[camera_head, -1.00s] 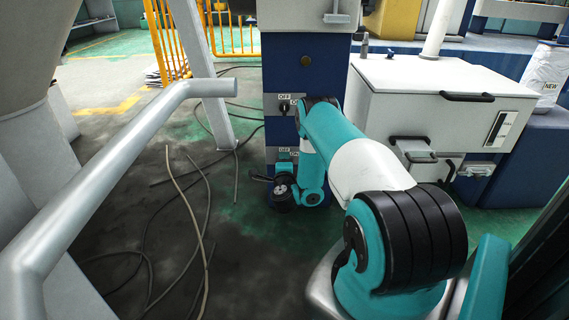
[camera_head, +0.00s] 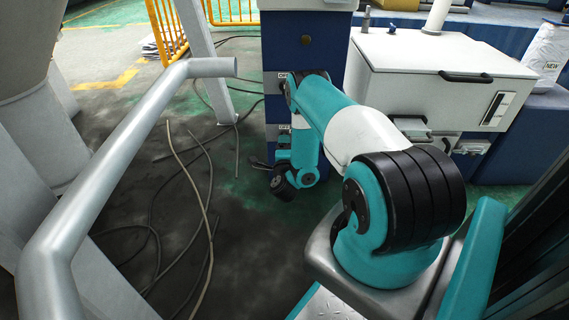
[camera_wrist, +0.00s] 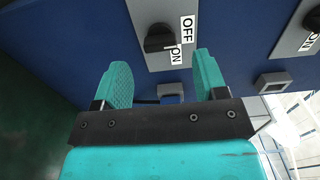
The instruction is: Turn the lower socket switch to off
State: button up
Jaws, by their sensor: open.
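The lower socket switch (camera_wrist: 160,38) shows in the wrist view as a black knob on a grey plate, with an OFF label above right and an ON label below right. The knob's bar lies roughly sideways in this view; I cannot tell exactly which label it points to. My gripper (camera_wrist: 163,78) is open and empty, its two teal fingers apart just below the knob and not around it. In the head view my arm hides most of the switch; its label plate (camera_head: 284,127) shows on the blue column, and my fingers cannot be made out.
Another switch (camera_wrist: 312,18) is at the right edge of the wrist view. A blue socket part (camera_wrist: 170,92) shows between my fingers. In the head view, a grey pipe railing (camera_head: 110,155) stands left, cables (camera_head: 185,180) lie on the floor, and a white cabinet (camera_head: 430,75) stands right of the column.

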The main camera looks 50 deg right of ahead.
jog(key=p+v, duration=1.2)
jog(key=p, duration=0.6)
jog(key=shift+s+a, duration=0.2)
jog(key=shift+s, duration=0.05)
